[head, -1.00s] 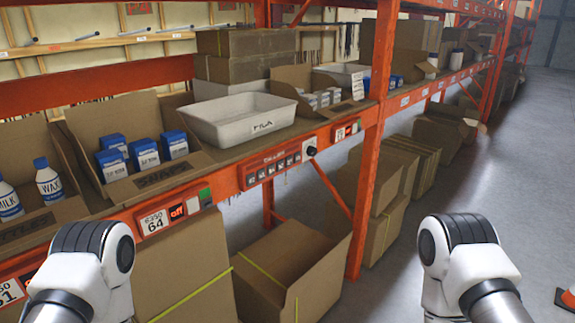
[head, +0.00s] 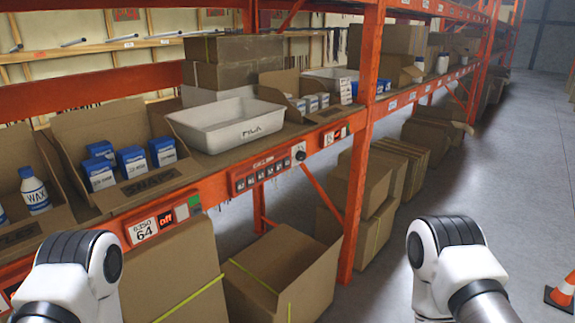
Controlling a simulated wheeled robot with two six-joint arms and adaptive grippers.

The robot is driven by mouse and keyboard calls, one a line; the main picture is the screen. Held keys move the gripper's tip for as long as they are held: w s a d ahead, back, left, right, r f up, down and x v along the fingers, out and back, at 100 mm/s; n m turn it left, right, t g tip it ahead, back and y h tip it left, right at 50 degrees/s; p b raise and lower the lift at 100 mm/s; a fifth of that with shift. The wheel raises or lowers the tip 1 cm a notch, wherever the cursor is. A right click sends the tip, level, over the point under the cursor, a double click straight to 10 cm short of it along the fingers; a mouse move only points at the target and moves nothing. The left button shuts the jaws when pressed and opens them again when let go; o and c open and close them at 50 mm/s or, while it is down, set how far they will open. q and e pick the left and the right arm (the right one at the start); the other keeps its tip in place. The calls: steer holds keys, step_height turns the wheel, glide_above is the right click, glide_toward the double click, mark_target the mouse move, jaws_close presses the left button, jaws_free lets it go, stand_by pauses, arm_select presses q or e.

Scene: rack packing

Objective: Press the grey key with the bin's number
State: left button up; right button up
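A red strip panel (head: 262,172) on the orange shelf beam carries a row of several small grey keys (head: 260,176). Their markings are too small to read. A black round knob on a white plate (head: 299,153) sits just right of the panel. A white bin (head: 226,124) with dark lettering stands on the shelf above the panel. Neither gripper is in view; only parts of my arms show at the lower left and lower right.
Cardboard bins with blue-and-white boxes (head: 131,161) and a WAX bottle (head: 34,191) stand on the shelf at left. An orange cone (head: 563,292) stands on the open floor at right.

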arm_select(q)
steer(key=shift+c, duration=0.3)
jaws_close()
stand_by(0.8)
